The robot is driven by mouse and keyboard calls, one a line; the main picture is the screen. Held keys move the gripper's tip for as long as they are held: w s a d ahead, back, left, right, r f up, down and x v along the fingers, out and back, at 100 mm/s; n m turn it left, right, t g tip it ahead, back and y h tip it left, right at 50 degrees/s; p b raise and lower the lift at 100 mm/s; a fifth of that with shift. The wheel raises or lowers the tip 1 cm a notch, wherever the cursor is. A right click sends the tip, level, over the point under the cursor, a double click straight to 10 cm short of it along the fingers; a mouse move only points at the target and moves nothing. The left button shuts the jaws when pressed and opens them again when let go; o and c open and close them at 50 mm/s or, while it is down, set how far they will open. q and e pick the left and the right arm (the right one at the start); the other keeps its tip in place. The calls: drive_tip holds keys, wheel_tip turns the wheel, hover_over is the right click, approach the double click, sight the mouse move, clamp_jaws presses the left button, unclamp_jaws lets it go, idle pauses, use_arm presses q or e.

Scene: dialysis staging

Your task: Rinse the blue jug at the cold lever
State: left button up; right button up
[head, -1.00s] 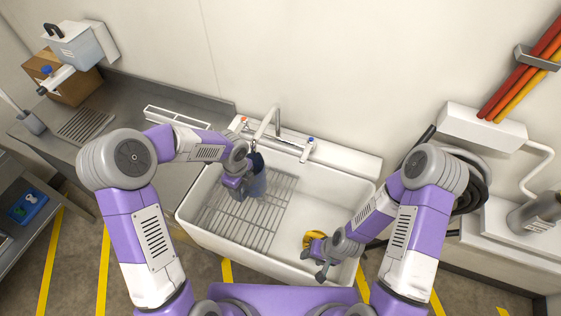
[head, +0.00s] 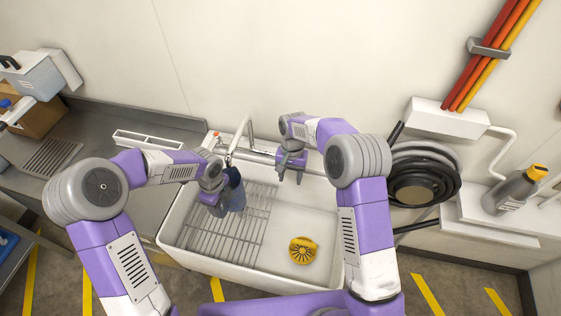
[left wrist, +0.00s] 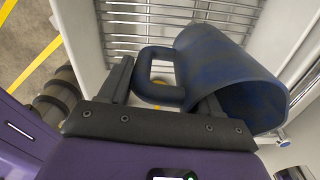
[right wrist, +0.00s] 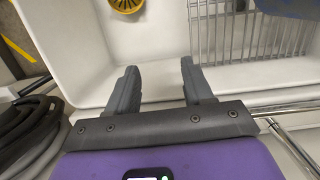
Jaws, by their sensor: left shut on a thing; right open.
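My left gripper (head: 218,196) is shut on the handle of the blue jug (head: 235,190), above the rack in the sink. In the left wrist view the jug (left wrist: 235,75) has its open mouth at the lower right, and its handle sits between the fingers. The tap spout (head: 240,137) rises just behind the jug; I cannot tell whether the mouth is directly under it. My right gripper (head: 291,172) is open and empty near the sink's back edge, also seen in the right wrist view (right wrist: 158,82). The cold lever is not clearly visible around that gripper.
The white sink (head: 322,232) has a wire rack (head: 205,228) in its left half and a round yellow item (head: 303,250) on its floor at the right. A red-marked lever (head: 216,135) is left of the spout. Black hose coils (head: 440,165) hang on the right wall.

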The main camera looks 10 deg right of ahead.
drive_tip(key=w+a+r+t, duration=0.25)
drive_tip(key=w+r, duration=0.35)
drive_tip(key=r, duration=0.6)
drive_tip(key=shift+g, duration=0.25)
wheel_tip(320, 180, down, 12)
drive_tip(key=shift+a+f, duration=0.1)
drive_tip(key=shift+c, duration=0.5)
clamp_jaws()
